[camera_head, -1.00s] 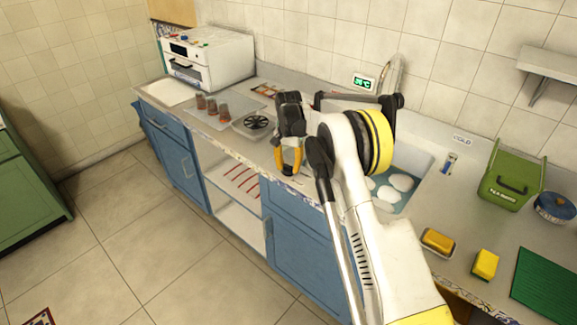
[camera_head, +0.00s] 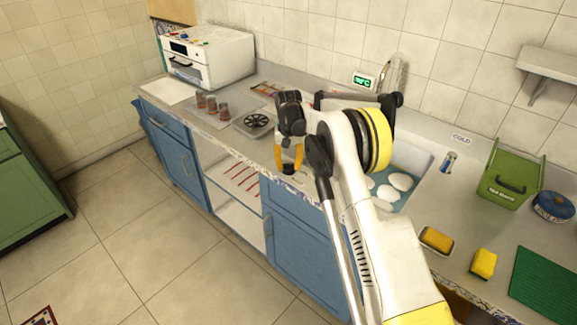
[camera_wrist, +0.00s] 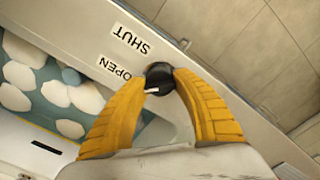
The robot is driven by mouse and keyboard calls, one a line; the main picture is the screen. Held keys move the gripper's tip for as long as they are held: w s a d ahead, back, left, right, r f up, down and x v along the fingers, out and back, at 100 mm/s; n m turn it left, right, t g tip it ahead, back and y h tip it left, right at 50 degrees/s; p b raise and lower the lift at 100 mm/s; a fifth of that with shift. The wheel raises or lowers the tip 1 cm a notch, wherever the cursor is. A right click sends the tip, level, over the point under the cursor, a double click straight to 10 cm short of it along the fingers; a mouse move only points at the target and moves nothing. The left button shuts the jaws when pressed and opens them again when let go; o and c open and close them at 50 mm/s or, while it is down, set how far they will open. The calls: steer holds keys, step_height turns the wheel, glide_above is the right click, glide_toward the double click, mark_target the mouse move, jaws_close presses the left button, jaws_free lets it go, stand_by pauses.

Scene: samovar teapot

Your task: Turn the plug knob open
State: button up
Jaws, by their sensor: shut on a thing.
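The plug knob (camera_wrist: 160,78) is a round black knob with a white pointer mark, at the counter's front edge beside the sink. In the wrist view the white mark points left, roughly toward the OPEN label (camera_wrist: 115,67); the SHUT label (camera_wrist: 131,38) lies above it. My gripper (camera_wrist: 161,84), with yellow fingers, is closed around the knob, one finger on each side.
The sink (camera_head: 412,160) holds water and several white plates, also seen in the wrist view. A green box (camera_head: 508,180), blue pot (camera_head: 554,206) and yellow sponges (camera_head: 484,263) stand to the right. Cups (camera_head: 211,104) and a white oven (camera_head: 208,57) stand to the left.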

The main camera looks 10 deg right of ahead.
mark_target(289, 164)
steer(key=o, duration=1.2)
steer(key=shift+r, duration=0.15)
step_height(289, 164, up, 12)
steer(key=s+r+t, duration=0.3)
steer(key=s+r, duration=1.3)
steer(key=s, duration=0.3)
steer(key=s+f+t, duration=0.2)
steer(key=s+f, duration=0.1)
steer(key=s, duration=0.8)
steer(key=s+f+n+t, duration=0.1)
steer(key=s+f+t, duration=0.1)
steer(key=s, duration=1)
steer(key=shift+f+n, duration=0.3)
steer(key=shift+f, duration=0.45)
